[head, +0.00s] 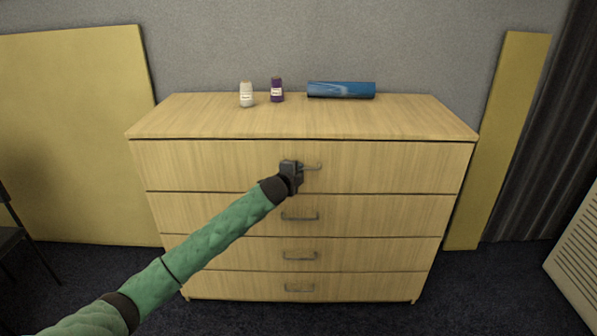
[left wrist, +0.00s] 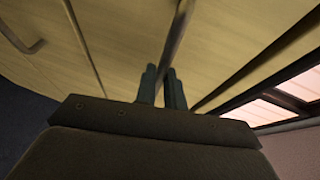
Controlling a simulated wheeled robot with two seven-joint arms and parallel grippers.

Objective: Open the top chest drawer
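The light wood chest (head: 230,118) stands against the wall with drawers stacked one above another. The top drawer (head: 210,165) looks flush with the chest front. Its thin metal handle (head: 314,167) is partly hidden behind my left gripper (head: 291,174). In the left wrist view the handle bar (left wrist: 179,38) runs down between the two fingers of my left gripper (left wrist: 161,88). The fingers are close together with the bar between them, so they look shut on it. My right gripper is in neither view.
The lower drawers (head: 380,215) are shut. Yellowish boards (head: 80,120) lean on both sides. The dark floor in front is clear.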

